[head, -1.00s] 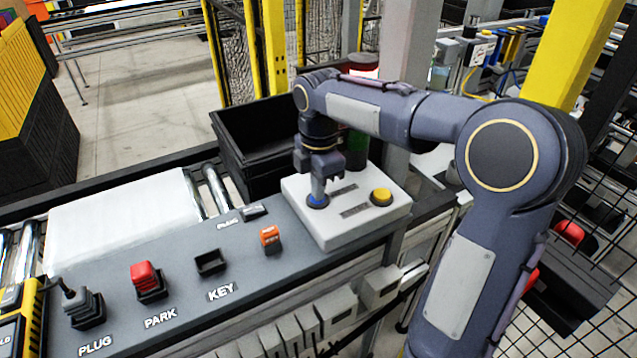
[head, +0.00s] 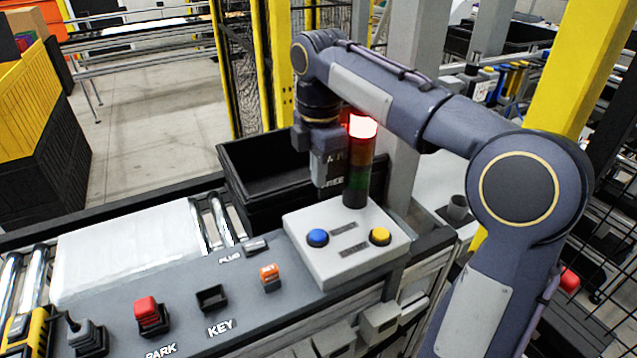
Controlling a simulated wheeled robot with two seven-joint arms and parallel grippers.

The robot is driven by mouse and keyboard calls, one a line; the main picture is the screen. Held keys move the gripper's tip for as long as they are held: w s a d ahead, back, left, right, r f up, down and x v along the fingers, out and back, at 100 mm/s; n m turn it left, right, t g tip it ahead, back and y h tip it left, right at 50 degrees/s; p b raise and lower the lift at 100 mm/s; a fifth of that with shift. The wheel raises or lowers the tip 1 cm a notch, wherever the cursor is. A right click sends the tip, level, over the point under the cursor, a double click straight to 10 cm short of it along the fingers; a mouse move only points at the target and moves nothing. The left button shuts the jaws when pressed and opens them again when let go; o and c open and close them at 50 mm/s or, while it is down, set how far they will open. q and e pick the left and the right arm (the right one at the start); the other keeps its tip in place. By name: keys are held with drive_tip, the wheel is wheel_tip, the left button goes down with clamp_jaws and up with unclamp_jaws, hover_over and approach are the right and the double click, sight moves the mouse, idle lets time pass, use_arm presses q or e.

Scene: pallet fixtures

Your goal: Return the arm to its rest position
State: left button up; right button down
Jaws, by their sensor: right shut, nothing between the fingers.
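My right arm comes in from the right side of the head view. Its gripper (head: 327,185) points down and is shut with nothing in it. It hangs above the grey button box, in front of the black bin, clear of the buttons. The button box (head: 345,270) carries a blue button (head: 317,237) on the left and a yellow button (head: 380,236) on the right. My left gripper is not in view.
The grey console (head: 190,310) holds a red block (head: 147,309) at PARK, an empty black KEY socket (head: 211,298) and an orange block (head: 269,273). A black bin (head: 240,185) stands behind. A white sheet-like slab (head: 130,250) lies on rollers. A yellow post (head: 575,80) rises at right.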

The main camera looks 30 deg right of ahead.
idle(0.7)
drive_tip(key=s+a+f+m+t+y, duration=0.1)
drive_tip(key=s+a+f+m+t, duration=0.1)
drive_tip(key=s+f+m, duration=0.4)
drive_tip(key=s+a+f+m+t+y, duration=0.2)
drive_tip(key=s+f+m, duration=0.5)
drive_tip(key=s+m, duration=0.6)
drive_tip(key=shift+s+a+m+t+y, duration=0.3)
drive_tip(key=shift+s+t, duration=0.5)
drive_tip(key=shift+s, duration=0.45)
drive_tip(key=shift+f, duration=0.1)
